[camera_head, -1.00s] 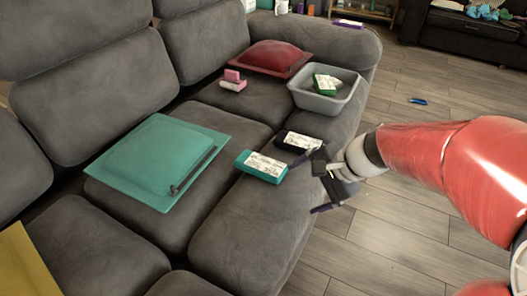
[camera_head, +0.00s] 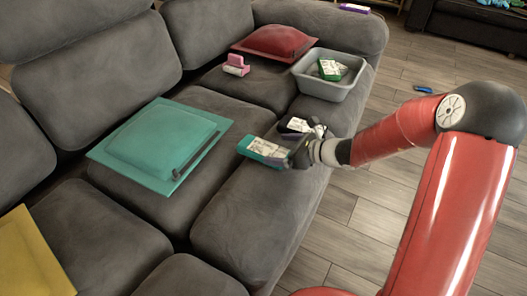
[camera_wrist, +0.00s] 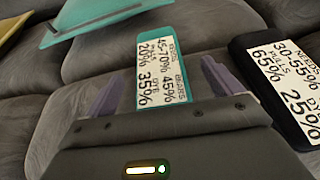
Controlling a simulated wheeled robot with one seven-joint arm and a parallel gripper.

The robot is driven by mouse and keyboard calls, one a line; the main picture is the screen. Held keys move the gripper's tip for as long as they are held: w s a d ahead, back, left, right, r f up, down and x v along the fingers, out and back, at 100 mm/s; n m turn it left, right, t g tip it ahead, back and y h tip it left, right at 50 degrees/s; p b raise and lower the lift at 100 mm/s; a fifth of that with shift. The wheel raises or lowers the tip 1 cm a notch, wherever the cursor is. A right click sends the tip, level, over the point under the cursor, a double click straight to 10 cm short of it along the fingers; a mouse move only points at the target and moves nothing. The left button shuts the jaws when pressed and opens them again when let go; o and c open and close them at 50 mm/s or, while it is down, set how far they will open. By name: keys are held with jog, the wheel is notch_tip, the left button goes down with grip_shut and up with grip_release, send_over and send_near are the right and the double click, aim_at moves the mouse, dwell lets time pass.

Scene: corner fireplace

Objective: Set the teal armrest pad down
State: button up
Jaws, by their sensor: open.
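A teal block with a white printed label (camera_head: 265,148) lies on the front of the grey sofa seat. It also shows in the wrist view (camera_wrist: 152,40), between and ahead of my two fingers. My gripper (camera_head: 296,150) is open at the block's right end, and its fingertips (camera_wrist: 160,86) stand to either side of the block. A flat teal cushion with a raised middle (camera_head: 165,140) lies on the seat to the left, with a dark strip on it. I cannot tell which teal thing is the armrest pad.
A black labelled block (camera_head: 297,124) lies just beyond my gripper. Farther back are a grey tub (camera_head: 318,87) holding a green labelled block (camera_head: 329,70), a red cushion (camera_head: 275,41) and a pink block (camera_head: 236,66). A yellow cushion (camera_head: 30,258) is at lower left. Bare seat lies nearer.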

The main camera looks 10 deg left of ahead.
aim_at(266, 149)
jog(key=x, duration=0.4)
jog(key=shift+s+a, duration=0.1)
jog(key=shift+s, duration=0.1)
jog(key=c, duration=1.2)
jog(key=shift+o, duration=0.2)
